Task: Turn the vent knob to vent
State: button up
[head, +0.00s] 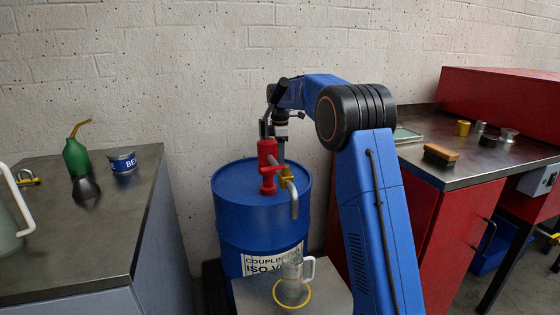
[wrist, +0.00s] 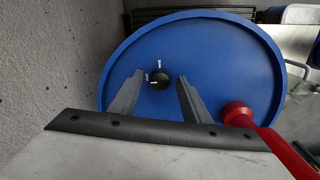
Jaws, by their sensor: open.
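The vent knob (wrist: 159,82) is a small black round knob on the blue lid of the drum (wrist: 225,50). White marks sit above it and at its left; they are too small to read. In the wrist view my gripper (wrist: 160,76) is open, with one finger on each side of the knob; I cannot tell whether either touches it. In the head view my gripper (head: 281,150) points down over the drum (head: 228,215), partly behind the red pump (head: 267,165). The knob cannot be made out there.
The red pump (wrist: 238,115) stands on the lid close to my gripper. A glass jug (head: 292,285) stands on a stand before the drum. A bench (head: 140,215) with an oil can (head: 76,157) is at left; a red cabinet (head: 440,215) at right. The wall is close behind.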

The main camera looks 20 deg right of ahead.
jog(key=shift+f, duration=0.1)
jog(key=c, duration=1)
jog(key=shift+c, duration=0.2)
jog(key=shift+m, duration=0.5)
jog(key=m, duration=0.3)
jog(key=shift+m, duration=0.4)
jog(key=m, duration=0.4)
jog(key=shift+m, duration=0.3)
jog(key=m, duration=0.4)
jog(key=shift+m, duration=2.2)
